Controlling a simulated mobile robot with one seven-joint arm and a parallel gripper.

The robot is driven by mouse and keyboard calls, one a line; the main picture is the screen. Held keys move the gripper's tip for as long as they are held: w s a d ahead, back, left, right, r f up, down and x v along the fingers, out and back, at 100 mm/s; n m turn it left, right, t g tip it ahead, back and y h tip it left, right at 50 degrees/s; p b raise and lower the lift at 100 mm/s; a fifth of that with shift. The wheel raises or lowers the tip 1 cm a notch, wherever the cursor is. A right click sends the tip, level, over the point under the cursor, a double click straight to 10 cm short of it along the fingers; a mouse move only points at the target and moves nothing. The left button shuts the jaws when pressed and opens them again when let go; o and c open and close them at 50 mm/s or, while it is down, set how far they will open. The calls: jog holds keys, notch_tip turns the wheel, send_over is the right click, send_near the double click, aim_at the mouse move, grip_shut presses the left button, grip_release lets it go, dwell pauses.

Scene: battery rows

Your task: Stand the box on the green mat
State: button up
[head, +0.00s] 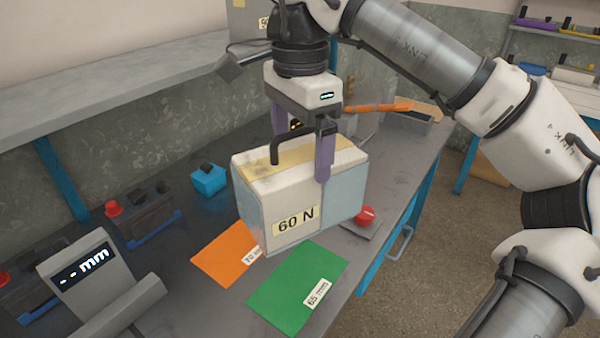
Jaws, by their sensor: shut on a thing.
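A pale box (267,212) labelled "60 N", with a tan strip and a dark handle on top, hangs upright in the middle of the head view. The green mat (287,295), with a "65 mm" label, lies flat on the bench in front of and below the box. The box appears to be above the bench and hides the mat's far edge. I cannot tell the exact height of the gap.
An orange mat (222,262) lies left of the green mat, partly behind the box. A red button (365,215) is to the right. A "-- mm" display device (85,268), batteries (145,217) and a blue block (209,180) stand left. An open tray (407,122) is behind.

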notch_tip(320, 180, down, 19)
jog(key=p, duration=0.1)
dwell(0.5)
jog(key=shift+f, duration=0.25)
jog(key=o, duration=1.8)
jog(key=shift+c, duration=0.2)
jog(key=shift+r, duration=0.1)
notch_tip(320, 180, up, 12)
jog(key=shift+r+b, duration=0.1)
jog(key=shift+b, duration=0.55)
